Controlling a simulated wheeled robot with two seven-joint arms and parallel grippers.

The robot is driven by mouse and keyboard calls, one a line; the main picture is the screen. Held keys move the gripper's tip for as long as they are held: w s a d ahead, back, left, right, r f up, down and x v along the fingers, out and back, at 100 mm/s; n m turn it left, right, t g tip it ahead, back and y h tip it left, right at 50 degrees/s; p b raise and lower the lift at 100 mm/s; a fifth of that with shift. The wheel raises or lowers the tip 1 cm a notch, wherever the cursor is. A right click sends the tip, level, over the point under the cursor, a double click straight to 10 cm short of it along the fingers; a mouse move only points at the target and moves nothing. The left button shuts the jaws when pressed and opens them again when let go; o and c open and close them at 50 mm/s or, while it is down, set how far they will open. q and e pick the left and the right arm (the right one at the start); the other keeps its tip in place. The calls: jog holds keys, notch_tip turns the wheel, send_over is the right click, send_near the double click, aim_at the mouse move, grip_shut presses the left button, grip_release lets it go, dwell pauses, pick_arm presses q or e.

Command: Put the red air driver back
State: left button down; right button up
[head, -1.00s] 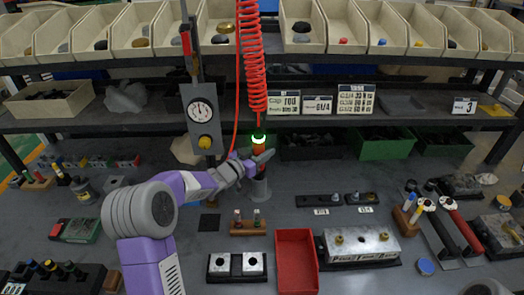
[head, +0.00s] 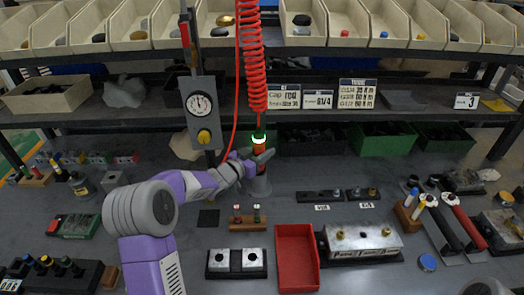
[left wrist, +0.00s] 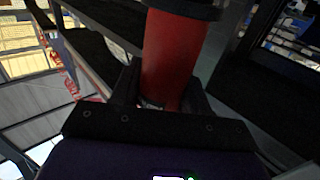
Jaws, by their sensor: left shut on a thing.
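The red air driver (head: 260,146) stands upright at the back middle of the bench, with a lit green ring at its top. It also shows as a red cylinder in the left wrist view (left wrist: 172,58). My left gripper (head: 256,160) is shut around its body. A grey cup-like holder (head: 261,187) is directly below the driver; the fingers partly hide where they meet, so I cannot tell how deep the driver sits. A red coiled hose (head: 251,60) hangs above it. My right gripper is not in view.
A gauge post (head: 201,105) stands just left of the driver. An empty red tray (head: 297,258), a two-hole block (head: 237,262) and a silver valve block (head: 360,240) lie in front. Red-handled tools (head: 465,225) are at the right. Shelf edges (head: 330,122) run behind.

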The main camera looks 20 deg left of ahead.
pick_arm(q)
jog(key=shift+f+b, duration=0.35)
jog(key=shift+f, duration=0.05)
jog(key=shift+c, duration=2.4)
grip_release()
jog(key=shift+f, duration=0.2)
jog(key=p+v, duration=0.1)
jog(key=v, duration=0.6)
jog(key=shift+s, duration=0.3)
jog(key=shift+r+p, duration=0.2)
jog(key=shift+p, duration=0.1)
